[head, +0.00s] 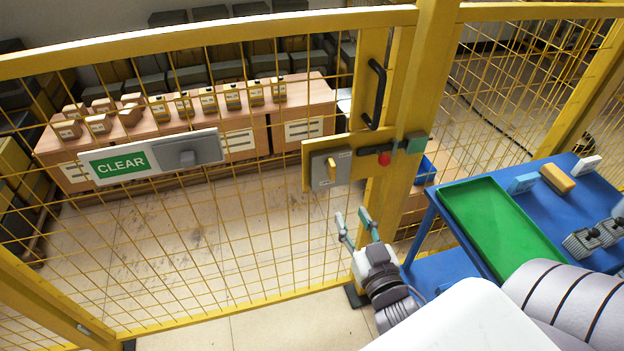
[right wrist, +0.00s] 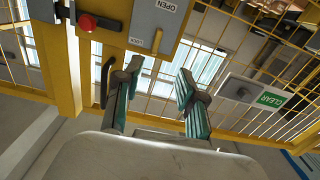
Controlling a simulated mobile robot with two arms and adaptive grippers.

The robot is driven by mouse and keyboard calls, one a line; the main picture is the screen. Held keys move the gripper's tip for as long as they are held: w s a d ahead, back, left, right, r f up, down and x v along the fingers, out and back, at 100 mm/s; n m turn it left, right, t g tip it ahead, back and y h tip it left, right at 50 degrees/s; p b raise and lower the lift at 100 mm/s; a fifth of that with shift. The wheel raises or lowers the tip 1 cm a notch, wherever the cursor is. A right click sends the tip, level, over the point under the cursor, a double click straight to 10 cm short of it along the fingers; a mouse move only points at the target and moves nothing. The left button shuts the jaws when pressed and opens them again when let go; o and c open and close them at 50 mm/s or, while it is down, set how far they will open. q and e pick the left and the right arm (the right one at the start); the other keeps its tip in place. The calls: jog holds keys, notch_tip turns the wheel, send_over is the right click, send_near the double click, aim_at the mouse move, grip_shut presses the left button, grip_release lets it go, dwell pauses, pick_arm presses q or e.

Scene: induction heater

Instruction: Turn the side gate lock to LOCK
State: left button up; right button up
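The side gate lock (head: 321,171) is a grey plate with a yellow knob (head: 332,168) on a yellow panel of the mesh gate. In the right wrist view the lock plate (right wrist: 147,27) shows the word OPEN, and its knob (right wrist: 157,41) is seen near the top. My right gripper (head: 353,219) is below the lock, in front of the gate post. It is open and empty, with its fingers apart and pointing up toward the gate; it also shows in the right wrist view (right wrist: 157,75). It does not touch the lock.
A red button (head: 384,159) and a black door handle (head: 376,94) sit near the lock. A CLEAR sign (head: 120,164) hangs on the mesh. A blue table (head: 460,229) with a green tray (head: 447,197) stands at the right. Boxes on wooden cabinets are behind the fence.

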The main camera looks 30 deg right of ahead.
jog(key=p, duration=0.1)
send_near(334, 173)
jog(key=p+x, duration=0.1)
jog(key=x, duration=0.8)
jog(key=shift+p, duration=0.3)
pick_arm(q)
jog(key=shift+d+r, duration=0.3)
jog(key=shift+r, duration=0.45)
jog(key=shift+d+r, duration=0.25)
jog(key=shift+r, duration=0.45)
pick_arm(e)
jog(key=shift+w+d, duration=0.1)
jog(key=shift+w, duration=0.5)
jog(key=shift+c, duration=0.3)
grip_shut()
pick_arm(q)
jog(key=shift+d, duration=0.1)
